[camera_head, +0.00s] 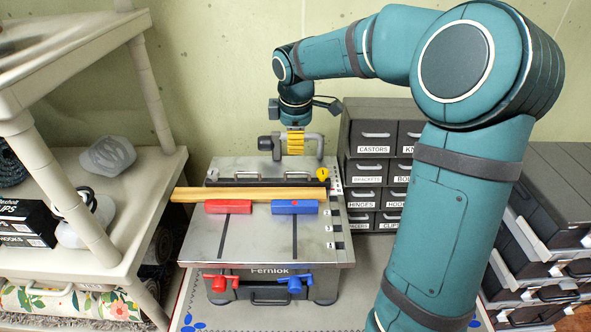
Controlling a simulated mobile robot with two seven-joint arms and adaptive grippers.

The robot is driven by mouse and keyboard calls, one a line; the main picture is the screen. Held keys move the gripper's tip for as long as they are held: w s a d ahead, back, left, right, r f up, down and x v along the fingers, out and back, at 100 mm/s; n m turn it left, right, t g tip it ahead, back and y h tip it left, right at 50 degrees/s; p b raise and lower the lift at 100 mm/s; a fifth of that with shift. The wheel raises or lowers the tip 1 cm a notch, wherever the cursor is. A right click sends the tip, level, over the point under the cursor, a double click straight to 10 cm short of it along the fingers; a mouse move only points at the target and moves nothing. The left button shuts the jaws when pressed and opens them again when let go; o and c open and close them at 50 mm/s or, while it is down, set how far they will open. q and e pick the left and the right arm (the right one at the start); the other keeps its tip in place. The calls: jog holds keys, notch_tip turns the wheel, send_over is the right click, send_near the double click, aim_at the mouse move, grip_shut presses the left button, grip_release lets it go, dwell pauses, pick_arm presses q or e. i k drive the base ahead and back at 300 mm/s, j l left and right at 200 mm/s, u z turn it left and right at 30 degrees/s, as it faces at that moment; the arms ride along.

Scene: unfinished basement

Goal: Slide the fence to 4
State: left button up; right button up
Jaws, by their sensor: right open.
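A grey metal-topped bench unit marked Fernlok (265,252) stands in the middle. A dark bar (264,182) crosses its top near the back, with a white knob (213,174) at its left end and a yellow knob (323,174) at its right; it looks like the fence. A wooden strip (245,194) lies along its front side and overhangs on the left. A scale (337,215) with dark marks runs down the right edge; its numbers are too small to read surely. My right gripper (291,144) is open above the back of the unit, apart from the bar. My left gripper is out of view.
A red block (229,207) and a blue block (294,207) sit just in front of the wooden strip. Red and blue handles (294,283) are on the unit's front. Labelled drawers (376,135) stand behind right, a beige shelf (150,170) left. The front metal top is clear.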

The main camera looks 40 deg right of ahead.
aim_at(235, 182)
jog(key=k, duration=1)
